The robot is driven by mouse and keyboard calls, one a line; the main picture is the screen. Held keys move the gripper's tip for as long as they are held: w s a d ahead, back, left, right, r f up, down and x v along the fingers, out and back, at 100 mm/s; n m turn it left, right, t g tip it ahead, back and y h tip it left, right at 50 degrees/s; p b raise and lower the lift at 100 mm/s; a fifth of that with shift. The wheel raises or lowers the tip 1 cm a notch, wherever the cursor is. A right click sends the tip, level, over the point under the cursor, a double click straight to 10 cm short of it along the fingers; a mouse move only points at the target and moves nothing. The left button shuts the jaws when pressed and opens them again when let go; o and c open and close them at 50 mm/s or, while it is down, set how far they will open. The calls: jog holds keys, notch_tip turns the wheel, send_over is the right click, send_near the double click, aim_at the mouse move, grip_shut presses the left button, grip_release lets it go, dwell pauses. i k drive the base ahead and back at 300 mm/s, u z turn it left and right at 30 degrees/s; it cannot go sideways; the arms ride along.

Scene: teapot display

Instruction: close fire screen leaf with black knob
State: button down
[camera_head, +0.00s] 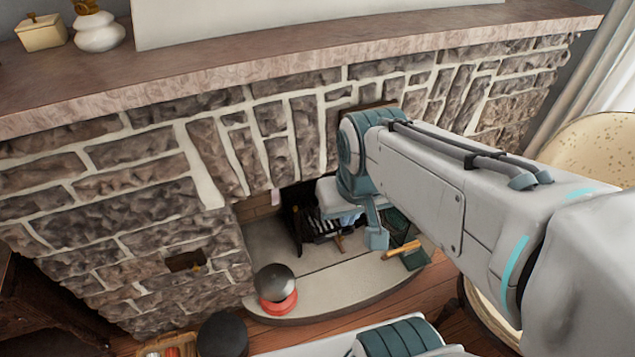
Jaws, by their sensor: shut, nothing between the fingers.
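A narrow dark panel (295,228), which looks like a fire screen leaf, stands at the left of the fireplace opening, angled outward. A dark green meshed surface (398,224) shows at the right of the opening, partly behind my arm; I cannot tell if it is another leaf. I cannot make out the black knob. My gripper (350,221) is low in front of the opening, between these two, mostly hidden by my own wrist. It is shut and empty. I cannot tell whether it touches a leaf.
A pale curved hearth (335,297) juts out below the opening. A dark round-topped object with a red base (278,305) stands at its left. A green item with an orange-brown handle (402,250) lies at the right. The stone mantel (230,75) overhangs above.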

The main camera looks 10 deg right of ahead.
aim_at(406, 220)
jog(key=k, duration=0.8)
jog(key=z, duration=0.15)
jog(key=i, duration=0.65)
jog(key=z, duration=0.1)
jog(key=k, duration=0.5)
jog(key=z, duration=1.85)
jog(key=i, duration=1.05)
jog(key=u, duration=2.3)
